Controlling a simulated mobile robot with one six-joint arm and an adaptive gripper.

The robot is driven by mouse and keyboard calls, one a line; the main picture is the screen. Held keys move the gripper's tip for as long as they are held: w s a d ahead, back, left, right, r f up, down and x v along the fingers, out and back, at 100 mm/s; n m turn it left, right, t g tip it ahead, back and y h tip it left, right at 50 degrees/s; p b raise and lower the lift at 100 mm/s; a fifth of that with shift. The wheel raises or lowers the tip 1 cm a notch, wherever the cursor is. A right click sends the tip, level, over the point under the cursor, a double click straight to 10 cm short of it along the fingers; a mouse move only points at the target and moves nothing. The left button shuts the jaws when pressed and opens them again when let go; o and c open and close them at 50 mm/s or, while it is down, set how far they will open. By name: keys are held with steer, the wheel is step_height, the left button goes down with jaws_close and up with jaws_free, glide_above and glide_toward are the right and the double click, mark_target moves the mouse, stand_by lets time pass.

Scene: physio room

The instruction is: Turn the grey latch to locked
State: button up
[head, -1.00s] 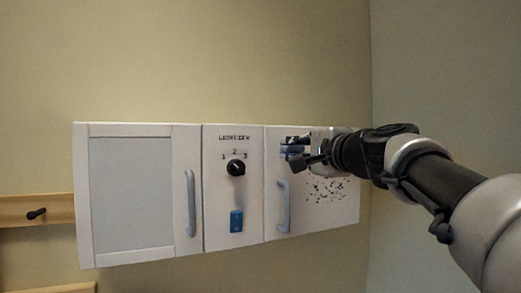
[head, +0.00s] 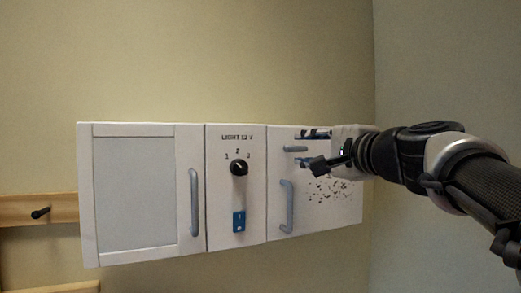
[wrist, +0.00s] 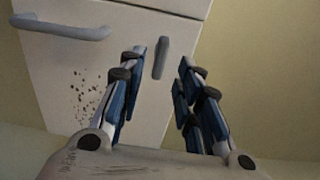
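The grey latch (head: 295,149) is a short bar on the right cabinet door (head: 276,165), above that door's handle. It lies about horizontal in the head view. In the wrist view the latch (wrist: 162,58) shows between and beyond the fingertips, at right angles to the door handle. My gripper (wrist: 160,70) is open and empty, its blue-lined fingers on either side of the latch without visible contact. In the head view my gripper (head: 303,149) has one finger above the latch and one below. No lock marking is legible near the latch.
The grey door handle (head: 287,205) sits just below the latch; it also shows in the wrist view (wrist: 62,30). The middle panel has a black dial (head: 239,168) and a blue switch (head: 239,221). Dark perforations (head: 330,190) mark the right door. A left door (head: 135,195) is shut.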

steer(key=shift+v, duration=1.35)
steer(key=s+a+f+n+g+b, duration=0.2)
steer(key=s+a+f+n+b, duration=0.15)
steer(key=f, duration=0.65)
steer(key=s+a+f+n+g+h+b, duration=0.1)
steer(key=s+a+f+n+g+b, duration=0.3)
steer(key=f, duration=0.7)
steer(key=s+f+g, duration=0.1)
steer(key=s+f, duration=0.4)
steer(key=f, duration=0.5)
steer(key=s+d+f+n+g+h+b, duration=0.2)
steer(key=s+f, duration=0.6)
steer(key=f, duration=0.5)
steer(key=s+d+f+n+g+h+b, duration=0.2)
steer(key=s+f, duration=0.6)
steer(key=f, duration=0.5)
steer(key=n+g+b, duration=0.1)
steer(key=n+b, duration=0.1)
steer(key=n, duration=0.1)
steer(key=shift+s+d+g+h+b, duration=0.3)
steer(key=shift+s+d, duration=0.1)
